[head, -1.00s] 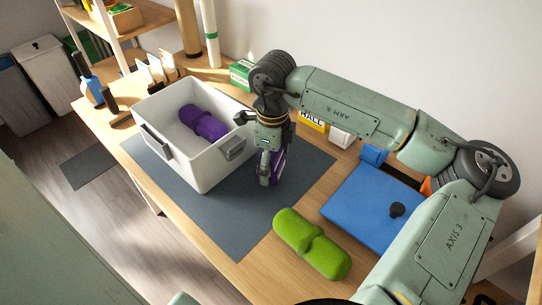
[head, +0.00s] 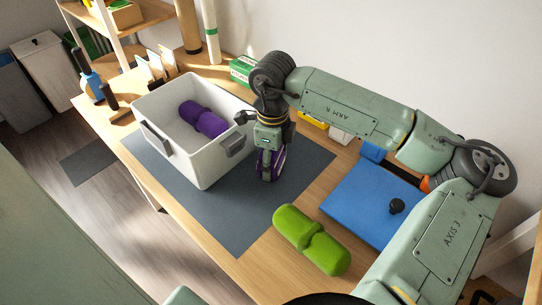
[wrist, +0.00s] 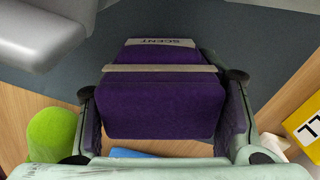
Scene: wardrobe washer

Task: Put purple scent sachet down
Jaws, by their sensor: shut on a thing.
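The purple scent sachet (wrist: 160,105) is a boxy purple block with a light band and a label reading SCENT. My gripper (wrist: 165,120) is shut on it, with one finger on each side. In the head view the gripper (head: 268,172) points down over the grey mat (head: 225,225), just right of the white bin. The sachet (head: 280,160) shows only in part behind the fingers there. I cannot tell whether its underside touches the mat.
The white bin (head: 175,163) holds a purple roll (head: 203,118). A green roll (head: 310,240) lies in front of the mat. A blue board (head: 370,205) with a black knob lies to the right. The front part of the mat is clear.

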